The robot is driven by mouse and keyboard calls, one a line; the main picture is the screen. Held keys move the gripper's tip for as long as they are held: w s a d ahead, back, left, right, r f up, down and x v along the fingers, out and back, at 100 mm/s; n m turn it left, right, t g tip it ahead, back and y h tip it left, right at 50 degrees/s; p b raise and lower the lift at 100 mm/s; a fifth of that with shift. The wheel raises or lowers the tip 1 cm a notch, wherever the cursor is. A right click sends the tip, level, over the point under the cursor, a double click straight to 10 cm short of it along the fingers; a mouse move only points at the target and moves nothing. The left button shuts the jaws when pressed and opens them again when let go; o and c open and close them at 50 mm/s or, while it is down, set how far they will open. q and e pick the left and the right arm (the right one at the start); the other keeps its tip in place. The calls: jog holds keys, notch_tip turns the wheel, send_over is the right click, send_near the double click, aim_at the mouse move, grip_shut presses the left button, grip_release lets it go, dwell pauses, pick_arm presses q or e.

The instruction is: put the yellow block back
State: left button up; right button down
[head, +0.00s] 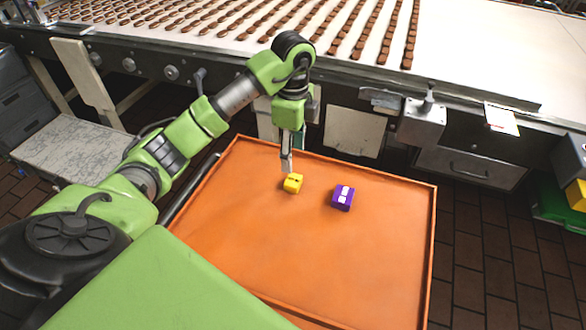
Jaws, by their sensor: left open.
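The yellow block (293,184) lies on the orange tray (390,262), left of its middle toward the far side. It has dark marks on its top. My left gripper (287,168) points down just above and slightly left of the yellow block. It is open, and the small gap between its fingertips and the block is hard to judge. A purple block (342,198) with white marks lies on the tray to the right of the yellow one. My right gripper is not in view.
A conveyor (290,42) with rows of brown biscuits runs behind the tray. A grey drawer (468,167) and a control box (422,122) sit under its edge. A green crate (556,207) stands at the far right. The tray's near and right parts are clear.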

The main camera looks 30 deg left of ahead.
pick_arm(q)
notch_tip(320, 180, up, 2)
jog(key=shift+r, duration=0.25)
dwell(0.4)
